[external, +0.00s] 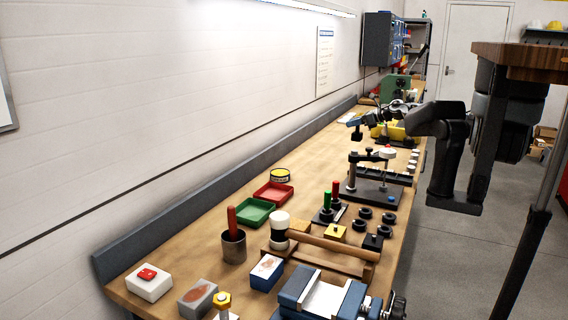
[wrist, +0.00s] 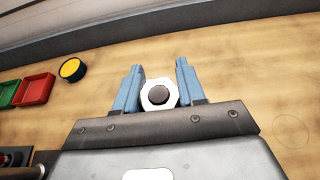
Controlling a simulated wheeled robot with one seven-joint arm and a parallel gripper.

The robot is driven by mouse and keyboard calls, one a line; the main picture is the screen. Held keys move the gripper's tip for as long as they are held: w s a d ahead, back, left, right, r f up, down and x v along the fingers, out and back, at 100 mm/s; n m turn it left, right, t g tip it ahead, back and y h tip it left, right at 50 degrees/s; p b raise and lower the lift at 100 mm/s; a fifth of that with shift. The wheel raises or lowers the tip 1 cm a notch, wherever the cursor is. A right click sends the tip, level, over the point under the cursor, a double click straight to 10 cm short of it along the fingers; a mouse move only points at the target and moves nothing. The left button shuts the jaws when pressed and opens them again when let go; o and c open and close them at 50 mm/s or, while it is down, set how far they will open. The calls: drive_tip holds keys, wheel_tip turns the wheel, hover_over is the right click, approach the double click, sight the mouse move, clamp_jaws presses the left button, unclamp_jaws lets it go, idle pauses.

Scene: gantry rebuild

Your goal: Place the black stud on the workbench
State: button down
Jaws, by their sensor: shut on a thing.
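In the wrist view my gripper (wrist: 160,80) has its two blue fingers on either side of a white hexagonal piece with a dark round centre, which I take to be the black stud (wrist: 158,95). It is held over bare wood of the workbench (wrist: 225,75). In the external view my gripper (external: 355,121) is small, over the far part of the workbench (external: 322,143), and the dark stud (external: 357,134) hangs below the blue fingers. I cannot tell whether its lower end touches the bench.
A yellow tin (wrist: 72,70), a red tray (wrist: 37,89) and a green tray (wrist: 8,93) lie left of my gripper in the wrist view. A faint ring (wrist: 291,130) shows on clear wood at right. A clamp stand (external: 370,190) and several black rings stand nearer in the external view.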

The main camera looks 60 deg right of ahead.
drive_tip(key=shift+w+a+f+p, duration=0.3)
drive_tip(key=shift+w+a+f, duration=0.65)
drive_tip(key=shift+w+f, duration=0.8)
drive_tip(key=shift+w+a+f+p, duration=0.3)
drive_tip(key=shift+w+a+f, duration=0.6)
drive_tip(key=shift+w+f, duration=0.85)
drive_tip(key=shift+w+a+f+p, duration=0.3)
drive_tip(key=shift+w+a+f, duration=0.65)
drive_tip(key=shift+w+f, duration=0.8)
drive_tip(key=shift+s+f, duration=0.2)
drive_tip(key=shift+f, duration=0.15)
drive_tip(key=c, duration=0.7)
unclamp_jaws()
drive_tip(key=shift+o, duration=0.2)
